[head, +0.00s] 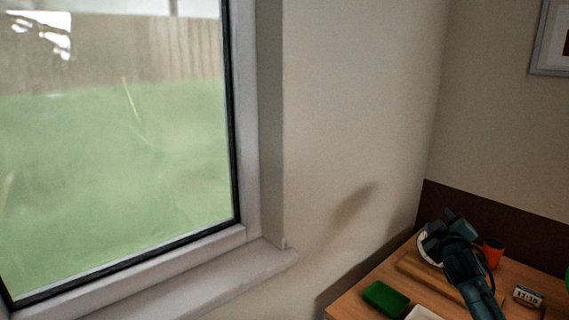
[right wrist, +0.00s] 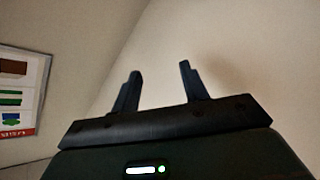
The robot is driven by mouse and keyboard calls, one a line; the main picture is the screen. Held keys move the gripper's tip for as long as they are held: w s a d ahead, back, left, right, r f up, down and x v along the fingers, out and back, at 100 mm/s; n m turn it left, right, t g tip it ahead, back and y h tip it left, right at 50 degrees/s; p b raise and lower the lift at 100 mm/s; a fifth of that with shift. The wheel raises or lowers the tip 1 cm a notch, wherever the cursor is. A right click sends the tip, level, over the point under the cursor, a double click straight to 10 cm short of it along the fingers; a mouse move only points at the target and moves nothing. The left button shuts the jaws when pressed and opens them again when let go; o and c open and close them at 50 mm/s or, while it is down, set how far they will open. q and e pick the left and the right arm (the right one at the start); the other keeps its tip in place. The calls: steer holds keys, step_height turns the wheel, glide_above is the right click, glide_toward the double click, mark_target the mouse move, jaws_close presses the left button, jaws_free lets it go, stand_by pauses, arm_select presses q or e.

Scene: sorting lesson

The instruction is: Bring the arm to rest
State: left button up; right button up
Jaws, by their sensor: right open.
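My right arm comes in from the bottom right of the head view, above a wooden table. My right gripper (head: 442,222) is at its far end, over the table. In the right wrist view its two fingers (right wrist: 158,88) stand apart with nothing between them, and bare wall lies beyond. My left gripper does not show in either view.
On the table (head: 350,305) are a green block (head: 385,298), an orange cup (head: 493,252), a small clock (head: 527,296), a wooden board (head: 418,272) and a white item (head: 422,314). A window (head: 120,150) is on the left. A framed poster (right wrist: 20,95) hangs on the wall.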

steer(key=s+a+f+m+g+y, duration=0.2)
steer(key=s+a+f+y, duration=0.1)
steer(key=s+a+f, duration=0.75)
steer(key=s+a+f+m+g+y, duration=0.15)
steer(key=s+a+f+y, duration=0.25)
steer(key=s+a+f, duration=0.65)
steer(key=s+a+f+g, duration=0.1)
steer(key=s+f, duration=0.1)
steer(key=s, duration=0.7)
steer(key=s+a+f+g+y, duration=0.1)
steer(key=s+a+f, duration=0.1)
steer(key=s, duration=0.7)
steer(key=shift+a+f, duration=0.25)
steer(key=shift+f, duration=0.25)
